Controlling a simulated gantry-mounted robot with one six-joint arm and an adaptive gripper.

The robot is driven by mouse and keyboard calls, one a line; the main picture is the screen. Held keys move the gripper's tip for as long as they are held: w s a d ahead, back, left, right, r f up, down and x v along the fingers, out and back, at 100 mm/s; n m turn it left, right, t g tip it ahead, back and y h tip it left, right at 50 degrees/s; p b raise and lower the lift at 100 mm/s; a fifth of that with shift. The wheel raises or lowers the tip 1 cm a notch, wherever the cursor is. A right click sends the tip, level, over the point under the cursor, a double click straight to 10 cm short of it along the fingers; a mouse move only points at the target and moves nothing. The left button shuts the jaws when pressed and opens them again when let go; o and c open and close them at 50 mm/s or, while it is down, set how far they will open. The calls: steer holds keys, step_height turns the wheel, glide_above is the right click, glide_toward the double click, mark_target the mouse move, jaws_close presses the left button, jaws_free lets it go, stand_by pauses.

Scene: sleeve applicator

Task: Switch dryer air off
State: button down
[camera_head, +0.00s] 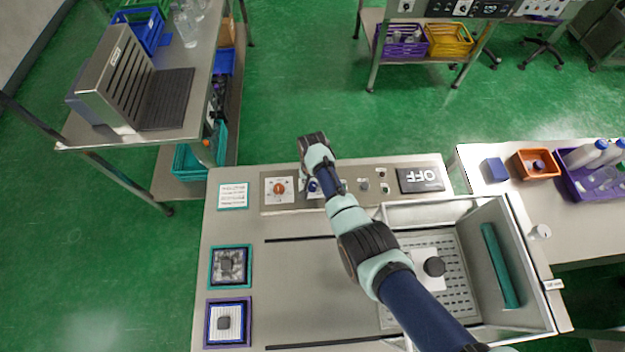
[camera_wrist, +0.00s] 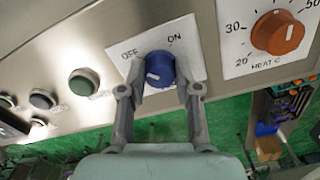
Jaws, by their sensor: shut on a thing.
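The blue dryer air knob (camera_wrist: 160,70) sits on a white plate marked OFF at its left and ON at its right in the wrist view. A white mark shows low on its left face; I cannot tell surely which word it points to. My gripper (camera_wrist: 158,90) is shut on the knob, one finger on each side. In the head view the knob (camera_head: 313,187) is partly hidden by my gripper (camera_head: 312,182). A dark display (camera_head: 420,180) on the same panel reads OFF, upside down in the picture.
An orange heat dial (camera_wrist: 277,32) is right of the knob in the wrist view; it also shows in the head view (camera_head: 279,188). A green button (camera_wrist: 83,82) and dark buttons (camera_wrist: 42,99) lie left. The open dryer chamber (camera_head: 470,275) is below my arm.

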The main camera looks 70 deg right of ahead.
mark_target(312, 184)
stand_by(0.3)
steer(key=c, duration=0.8)
jaws_free()
step_height(312, 184, up, 12)
